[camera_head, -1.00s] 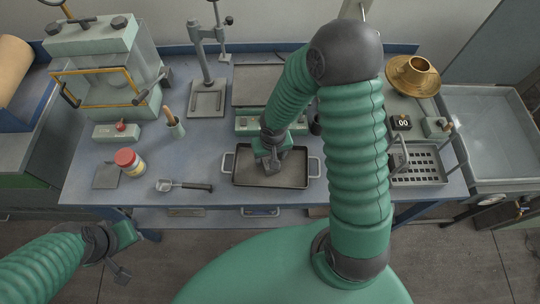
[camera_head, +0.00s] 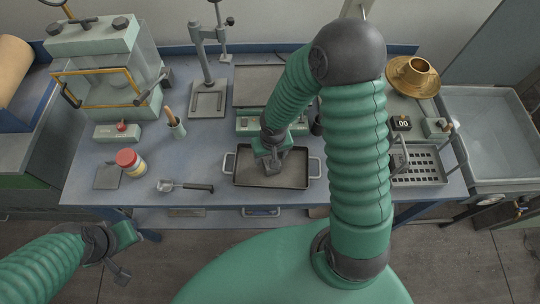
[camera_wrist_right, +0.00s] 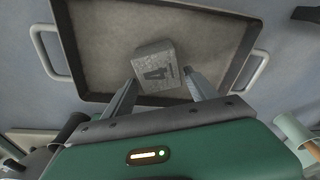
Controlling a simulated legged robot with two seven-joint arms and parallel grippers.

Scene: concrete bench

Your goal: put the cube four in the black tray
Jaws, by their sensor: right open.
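The cube four (camera_wrist_right: 157,68) is a grey block with a dark 4 on its face. In the right wrist view it lies in the black tray (camera_wrist_right: 85,55), between and just beyond my right gripper's fingertips. The black tray (camera_head: 240,176) has a dark rim and two side handles in the head view. My right gripper (camera_head: 272,163) is over the tray; in the wrist view its two fingers (camera_wrist_right: 160,88) are spread apart. The cube is hidden by the gripper in the head view. My left gripper (camera_head: 122,272) is at the lower left, away from the bench; its jaw state is unclear.
A red-lidded jar (camera_head: 130,163) and a scoop (camera_head: 186,186) lie left of the tray. A perforated metal basket (camera_head: 418,168) stands to the right. A flat-topped device (camera_head: 262,90) and a stand (camera_head: 207,95) are behind the tray.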

